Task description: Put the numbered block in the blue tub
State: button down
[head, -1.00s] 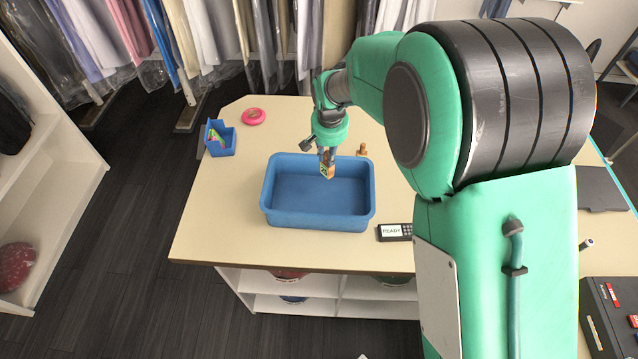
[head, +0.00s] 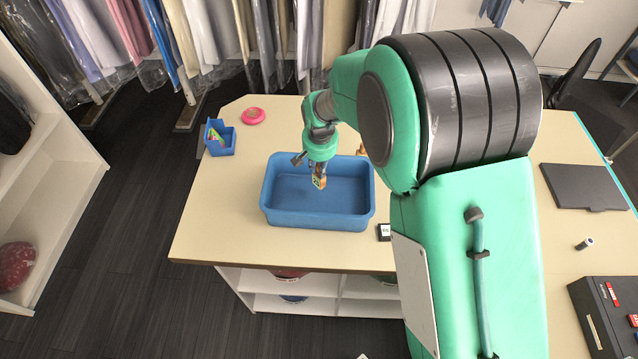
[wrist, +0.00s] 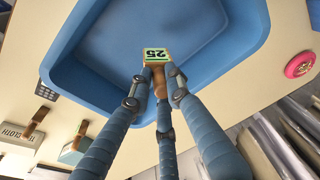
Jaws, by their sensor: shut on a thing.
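The numbered block (head: 319,183) is a small wooden block with a green-edged label; in the wrist view the block (wrist: 158,55) reads 25. My gripper (head: 318,172) is shut on it. In the wrist view the fingers of my gripper (wrist: 158,75) close around a brown stem-like part below the label. The blue tub (head: 318,221) is an open rectangular tub on the table. In the head view the block appears over the tub's opening, near its middle. The block's exact height above the tub floor is hard to tell.
A pink ring (head: 253,116) and a small blue holder (head: 220,140) stand on the table (head: 215,215) left of the tub. A dark-edged display device (head: 384,232) is partly behind my arm. A labelled CLOTH block (wrist: 20,134) shows in the wrist view.

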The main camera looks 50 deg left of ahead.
aim_at(319, 186)
jog(key=shift+f+p, duration=0.4)
jog(key=shift+f, duration=2.65)
jog(key=shift+f+p, duration=0.3)
jog(key=shift+f, duration=1.55)
jog(key=shift+f, duration=0.2)
jog(key=c, duration=1.6)
grip_release()
jog(key=shift+c, duration=0.2)
jog(key=shift+r, duration=0.15)
jog(key=shift+s+d+r+b, duration=0.2)
jog(key=shift+d+r+b, duration=0.1)
jog(key=shift+r, duration=1.7)
jog(key=shift+s+d+r+b, duration=0.25)
jog(key=shift+r+b, duration=0.05)
jog(key=shift+r, duration=1.65)
jog(key=shift+s+d+r+b, duration=0.2)
jog(key=shift+d+r+b, duration=0.1)
jog(key=shift+r, duration=1.7)
jog(key=shift+a, duration=0.1)
